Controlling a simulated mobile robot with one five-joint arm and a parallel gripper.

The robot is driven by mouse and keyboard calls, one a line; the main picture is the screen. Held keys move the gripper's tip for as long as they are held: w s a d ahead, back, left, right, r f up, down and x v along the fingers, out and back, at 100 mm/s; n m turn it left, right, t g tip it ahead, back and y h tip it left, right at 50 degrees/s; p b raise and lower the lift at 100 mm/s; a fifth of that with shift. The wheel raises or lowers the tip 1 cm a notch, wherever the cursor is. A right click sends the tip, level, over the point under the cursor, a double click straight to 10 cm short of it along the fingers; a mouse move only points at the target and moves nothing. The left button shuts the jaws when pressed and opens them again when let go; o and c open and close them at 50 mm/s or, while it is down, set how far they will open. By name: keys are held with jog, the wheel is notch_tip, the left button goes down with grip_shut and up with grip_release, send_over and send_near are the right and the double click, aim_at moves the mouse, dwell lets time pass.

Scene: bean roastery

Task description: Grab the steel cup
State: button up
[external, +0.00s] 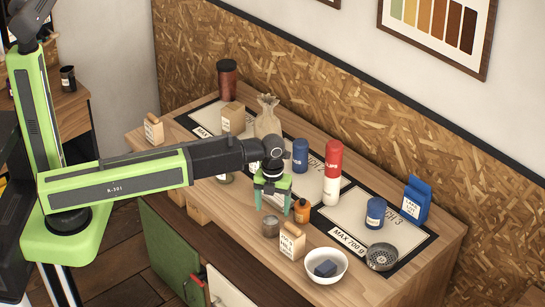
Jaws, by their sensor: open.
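A small grey metal cup (270,226), which looks like the steel cup, stands upright near the table's front edge, left of a small kraft paper bag. My gripper (273,204) is above the table, pointing down, with its green fingers apart and nothing seen between them. In this picture its fingertips are just above the cup. I cannot tell the exact gap, but no contact shows. An orange bottle (301,211) stands just right of the fingers.
A kraft bag (292,242), a white bowl (326,266) with a dark block, and a perforated metal bowl (382,257) stand to the right. A red and white bottle (333,172) and blue canister (300,156) stand behind. A beige sack (267,116) stands farther back.

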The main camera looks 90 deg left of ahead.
aim_at(270, 221)
jog(key=f+b, duration=0.4)
jog(key=f, duration=0.1)
jog(key=f+b, duration=0.2)
jog(key=shift+s+f, duration=0.25)
jog(key=shift+s, duration=0.1)
jog(key=shift+r, duration=0.2)
jog(key=shift+c, duration=0.2)
jog(key=c, duration=1.5)
